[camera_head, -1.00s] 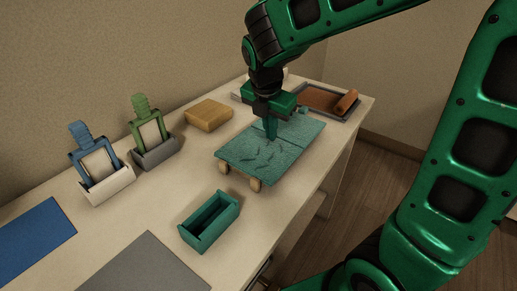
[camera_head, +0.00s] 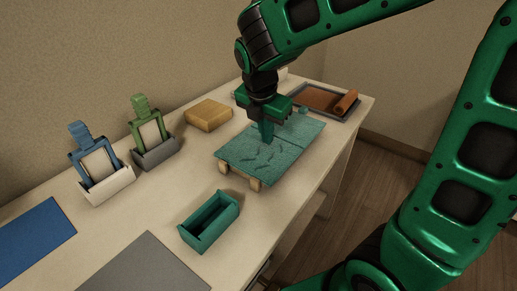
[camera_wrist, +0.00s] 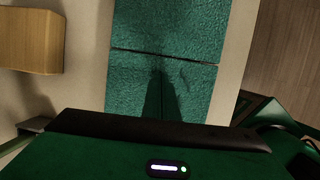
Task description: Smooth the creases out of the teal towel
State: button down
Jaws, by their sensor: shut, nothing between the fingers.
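The teal towel (camera_head: 285,158) lies over a low stand with wooden feet on the table. I cannot tell whether the tips press on the cloth.
A teal open box (camera_head: 210,222) stands in front of the towel. A wooden block (camera_head: 208,115) lies behind it. A tray with a brown roll (camera_head: 325,100) is at the far right. Green (camera_head: 152,140) and blue (camera_head: 98,165) holders stand left. Blue and grey mats lie near left.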

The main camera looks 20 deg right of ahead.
aim_at(249, 159)
jog(key=shift+s+a, duration=0.5)
jog(key=shift+a, duration=0.25)
jog(key=shift+s+a, duration=0.45)
jog(key=shift+a, duration=0.25)
jog(key=shift+a, duration=0.1)
jog(key=shift+s+a, duration=0.45)
jog(key=shift+a, duration=0.15)
jog(key=shift+a, duration=0.1)
jog(key=shift+s+a, duration=0.5)
jog(key=shift+a, duration=0.15)
jog(key=shift+a, duration=0.1)
jog(key=shift+s+a, duration=0.55)
jog(key=shift+a, duration=0.1)
